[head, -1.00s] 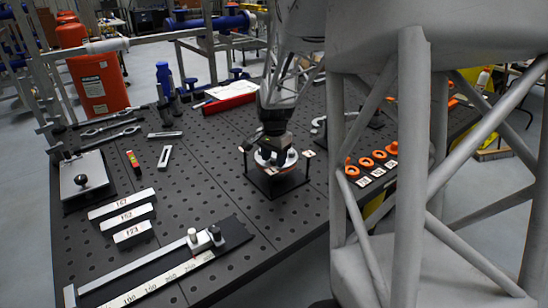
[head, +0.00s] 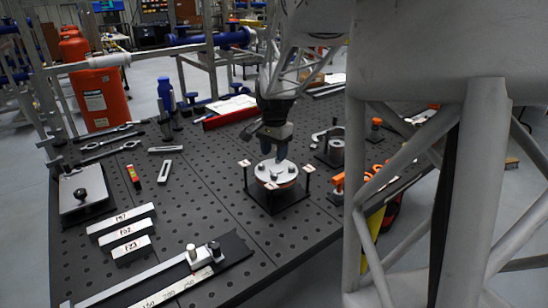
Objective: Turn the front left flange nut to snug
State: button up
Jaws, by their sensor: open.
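The round flange (head: 276,183) is a pale disc with an orange-red edge on a dark square stand in the middle of the bench. Several small dark nuts stand on its top; one nut (head: 274,177) shows near the front. I cannot tell for certain which is the front left one, nor how tight any of them is. My gripper (head: 272,158) points down just above the back of the flange. It is open, with its fingers apart and no nut visibly between them. The fingers partly hide the flange's far side.
White tags (head: 308,168) stand on posts around the flange. A height gauge or slide rule (head: 150,279) lies in front left, near labelled white blocks (head: 122,219). Orange parts (head: 338,182) and a grey clamp fixture (head: 331,150) are at right.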

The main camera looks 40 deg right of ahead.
aim_at(275, 175)
dwell(0.5)
jog(key=n, duration=0.6)
jog(key=shift+s, duration=0.1)
jog(key=n, duration=0.6)
jog(key=shift+s+f, duration=0.1)
jog(key=shift+f, duration=3.85)
grip_shut()
